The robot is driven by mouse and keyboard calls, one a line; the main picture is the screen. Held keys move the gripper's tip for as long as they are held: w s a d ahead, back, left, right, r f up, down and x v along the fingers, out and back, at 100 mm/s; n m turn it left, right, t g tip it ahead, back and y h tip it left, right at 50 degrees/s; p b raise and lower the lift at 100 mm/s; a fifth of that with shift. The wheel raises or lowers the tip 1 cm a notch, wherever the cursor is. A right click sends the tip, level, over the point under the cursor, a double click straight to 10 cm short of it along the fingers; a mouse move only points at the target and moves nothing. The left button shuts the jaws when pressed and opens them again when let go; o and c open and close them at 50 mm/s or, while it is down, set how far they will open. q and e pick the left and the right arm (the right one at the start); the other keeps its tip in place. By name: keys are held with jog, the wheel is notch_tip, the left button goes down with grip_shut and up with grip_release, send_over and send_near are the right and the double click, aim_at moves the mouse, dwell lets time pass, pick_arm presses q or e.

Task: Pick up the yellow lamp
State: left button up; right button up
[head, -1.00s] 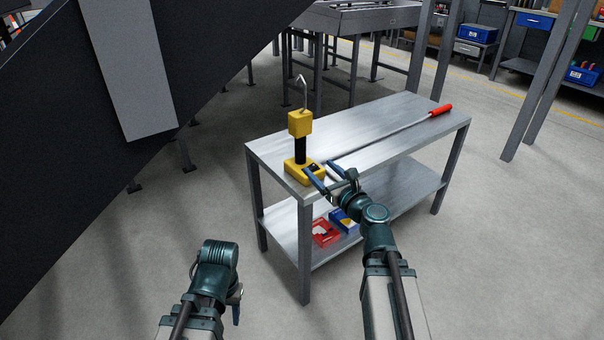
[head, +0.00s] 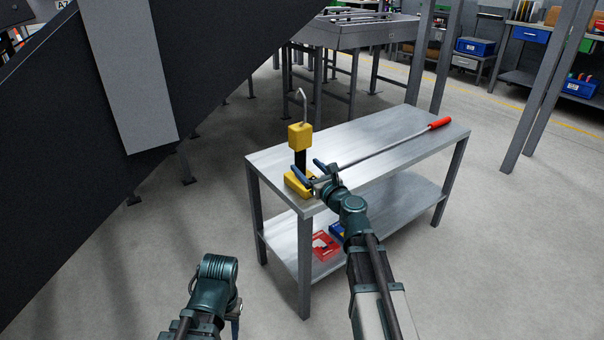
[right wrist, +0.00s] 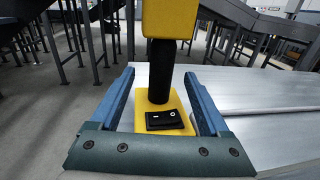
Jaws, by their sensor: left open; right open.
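The yellow lamp (head: 300,138) stands upright at the near left corner of the metal table, with a yellow base, a black stem, a yellow head block and a hook on top. My right gripper (head: 308,168) is open at the lamp, low on its stem. In the right wrist view, the open blue fingers reach on either side of the lamp's black stem (right wrist: 160,72), above the base (right wrist: 172,108) with its black switch. No grip on it shows. My left gripper (head: 235,318) is low at the left, away from the table, largely hidden behind its wrist.
The metal table (head: 385,125) also bears a long bar with a red handle (head: 439,123). Its lower shelf holds a red bin (head: 324,246) and a blue box (head: 337,231). A large dark slanted panel (head: 60,200) fills the left side. The floor right of the table is clear.

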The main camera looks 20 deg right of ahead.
aim_at(303, 162)
jog(key=x, duration=0.5)
jog(key=shift+w+d, duration=0.15)
grip_shut()
dwell(0.4)
